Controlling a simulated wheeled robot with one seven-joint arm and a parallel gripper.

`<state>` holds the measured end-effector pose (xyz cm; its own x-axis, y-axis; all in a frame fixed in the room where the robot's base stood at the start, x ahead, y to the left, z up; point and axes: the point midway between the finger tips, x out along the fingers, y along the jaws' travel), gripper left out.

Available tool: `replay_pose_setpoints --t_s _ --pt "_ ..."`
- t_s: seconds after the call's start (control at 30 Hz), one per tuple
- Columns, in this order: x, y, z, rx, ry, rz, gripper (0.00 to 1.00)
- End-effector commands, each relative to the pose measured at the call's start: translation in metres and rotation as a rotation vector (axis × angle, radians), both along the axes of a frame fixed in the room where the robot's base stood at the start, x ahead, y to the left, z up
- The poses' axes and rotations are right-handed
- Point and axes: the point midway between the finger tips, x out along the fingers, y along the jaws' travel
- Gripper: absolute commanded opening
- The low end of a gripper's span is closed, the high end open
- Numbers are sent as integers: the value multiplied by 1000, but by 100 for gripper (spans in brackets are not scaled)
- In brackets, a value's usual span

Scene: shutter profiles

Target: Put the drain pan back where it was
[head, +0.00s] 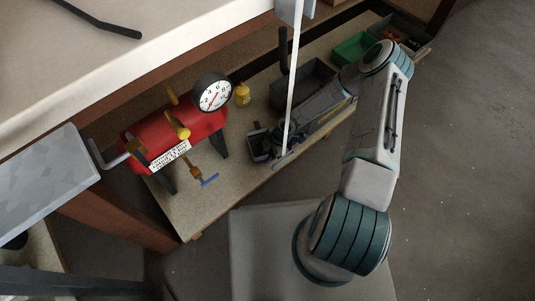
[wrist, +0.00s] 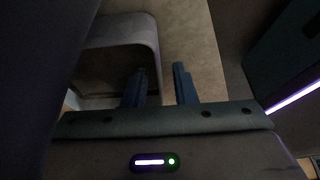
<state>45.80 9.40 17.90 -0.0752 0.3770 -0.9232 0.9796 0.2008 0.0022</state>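The drain pan (head: 259,146) is a small dark tray with a paler rim, on the lower shelf to the right of the red tank. In the wrist view its grey rim and wall (wrist: 151,45) fill the upper left. My gripper (wrist: 160,86) is open, with two dark blue fingers pointing at the pan. The left finger shows against the pan's inside and the right finger lies outside, over the shelf. The wall's near end lies between them, with a gap to the right finger. In the head view my gripper (head: 277,152) is beside the pan, partly hidden by a pale post.
The red tank (head: 172,140) carries a round gauge (head: 212,92); a brass valve with a blue handle (head: 210,180) hangs below it. The shelf's front left is clear.

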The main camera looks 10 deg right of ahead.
Motion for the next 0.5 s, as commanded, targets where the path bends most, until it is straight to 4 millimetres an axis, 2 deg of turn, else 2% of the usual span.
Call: replay_pose_setpoints --t_s 0.3,0.37,0.5 --pt "0 0 4 0 0 0 24" --pt "1 -3 11 -1 -1 -1 24" --pt "3 -13 36 -1 -2 -3 24"
